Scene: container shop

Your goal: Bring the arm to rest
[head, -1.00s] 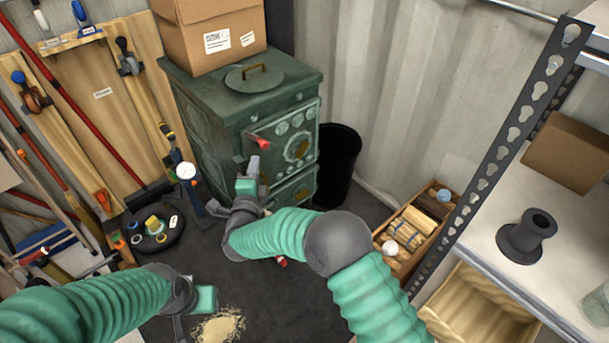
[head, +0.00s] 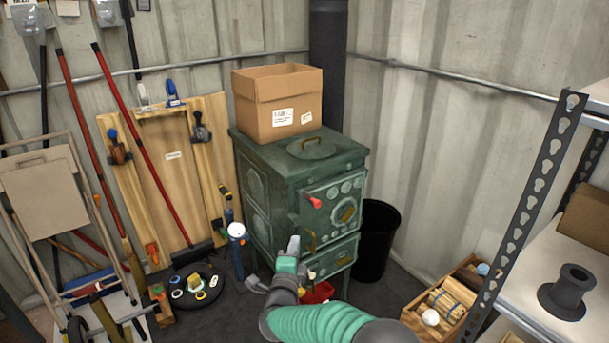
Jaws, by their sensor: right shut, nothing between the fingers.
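My right arm (head: 320,325) comes in from the bottom, with green ribbed sleeving. My right gripper (head: 288,256) is shut and empty, in front of the green stove's (head: 262,205) lower front. It overlaps the stove in the picture; I cannot tell whether they touch. The stove door with the red handle (head: 312,202) looks closed. A red object (head: 318,292) shows low beside the gripper, partly hidden by it. My left gripper is not in view.
An open cardboard box (head: 275,108) sits on the stove. A black bin (head: 376,240) stands right of it. A wooden crate (head: 443,305) and metal shelf (head: 535,190) are at right. A round black tray (head: 196,290) and leaning tools are at left.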

